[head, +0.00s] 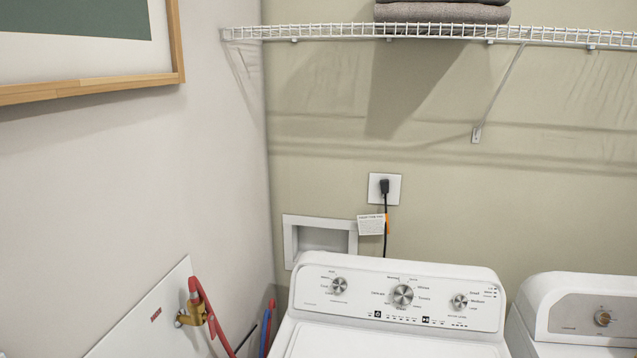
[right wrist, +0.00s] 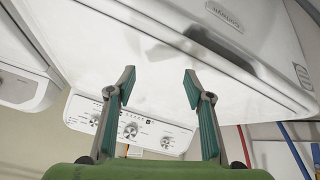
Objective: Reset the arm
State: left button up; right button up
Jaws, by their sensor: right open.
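My right gripper (right wrist: 158,88) shows in the right wrist view with its two teal-padded fingers spread apart and nothing between them. It is in front of a white washer, whose control panel (right wrist: 130,130) appears upside down behind the fingers. In the head view the washer (head: 400,296) stands at the lower middle with its lid edge at the bottom of the picture. Neither of my grippers shows in the head view, and my left gripper is in no view.
A wire shelf (head: 440,32) holds folded grey towels (head: 440,12) above the washer. A second white machine (head: 580,310) stands at the right. A red hose (head: 208,310) and brass valve (head: 190,316) are at the left wall. A framed picture (head: 90,88) hangs upper left.

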jog(key=s+a+f+g+y, duration=0.1)
jog(key=s+a+f+g, duration=0.15)
jog(key=s, duration=0.75)
notch_tip(320, 180, down, 34)
jog(key=s+d+g+b, duration=0.1)
jog(key=s+g+b, duration=0.15)
jog(key=b, duration=0.45)
jog(key=s+d+f+b, duration=0.3)
jog(key=s+f+b, duration=0.2)
jog(key=s+f, duration=1.1)
notch_tip(320, 180, down, 4)
jog(key=shift+s+r+g, duration=0.2)
jog(key=shift+s+g, duration=0.05)
jog(key=shift+g, duration=0.15)
jog(key=shift+c, duration=0.3)
